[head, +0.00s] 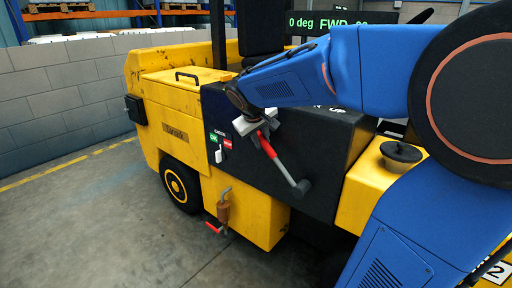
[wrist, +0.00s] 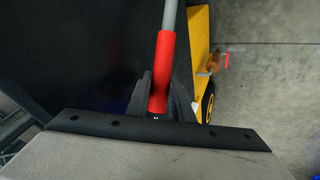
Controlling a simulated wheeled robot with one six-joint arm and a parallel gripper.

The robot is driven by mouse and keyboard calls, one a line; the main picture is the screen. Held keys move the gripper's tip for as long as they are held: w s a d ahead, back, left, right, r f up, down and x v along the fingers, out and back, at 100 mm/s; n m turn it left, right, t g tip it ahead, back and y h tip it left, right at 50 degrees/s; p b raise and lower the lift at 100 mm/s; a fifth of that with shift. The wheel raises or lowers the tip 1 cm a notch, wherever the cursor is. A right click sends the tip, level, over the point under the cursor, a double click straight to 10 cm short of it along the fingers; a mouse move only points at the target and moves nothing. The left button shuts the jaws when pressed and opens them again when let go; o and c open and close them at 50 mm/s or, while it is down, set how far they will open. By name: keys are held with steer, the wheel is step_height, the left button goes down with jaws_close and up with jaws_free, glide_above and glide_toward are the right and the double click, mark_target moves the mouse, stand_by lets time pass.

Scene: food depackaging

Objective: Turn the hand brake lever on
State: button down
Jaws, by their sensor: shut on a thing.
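The hand brake lever (head: 284,167) is a grey bar with a red grip, on the dark side panel of a yellow vehicle. It slants from its pivot at lower right up to the red grip at upper left. My gripper (head: 262,132) is shut on the upper end of the red grip. In the wrist view the red grip (wrist: 162,70) stands between the dark fingers of my gripper (wrist: 160,100), with the grey bar running away above it. The fingertips are partly hidden in the head view.
A green and red label (head: 220,139) with a white switch (head: 219,156) is left of the lever. A red-handled valve (head: 223,210) hangs low on the vehicle (head: 260,222). A black cap (head: 401,153) is at right. Open floor lies in front; a grey block wall (head: 60,100) stands behind left.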

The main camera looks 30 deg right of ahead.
steer(key=s+r+t, duration=0.1)
steer(key=s+d+r+t, duration=0.1)
steer(key=s+r, duration=0.1)
steer(key=shift+s+d+r+m, duration=0.1)
steer(key=shift+d+m, duration=0.05)
steer(key=shift+m, duration=0.15)
steer(key=shift+s+d+r+t+y, duration=0.2)
steer(key=shift+s+r+t, duration=0.15)
steer(key=shift+s, duration=0.1)
steer(key=shift+s+d+r+t+y, duration=0.15)
steer(key=shift+s+r+t+y, duration=0.1)
steer(key=shift+s+t, duration=0.15)
steer(key=c, duration=1.8)
jaws_free()
steer(key=shift+s, duration=0.15)
steer(key=shift+c, duration=0.2)
steer(key=shift+r, duration=0.1)
steer(key=v, duration=1.7)
steer(key=shift+s, duration=0.1)
steer(key=s+a+f+g+y, duration=0.1)
steer(key=s+f, duration=0.3)
steer(key=f, duration=0.4)
steer(key=s+a+f+g+y, duration=0.1)
steer(key=s+a+f, duration=0.3)
steer(key=f, duration=0.4)
steer(key=s+a+f+g+y, duration=0.1)
steer(key=s+f, duration=0.3)
steer(key=f, duration=0.5)
steer(key=shift+a+y, duration=0.35)
steer(key=shift+a, duration=0.5)
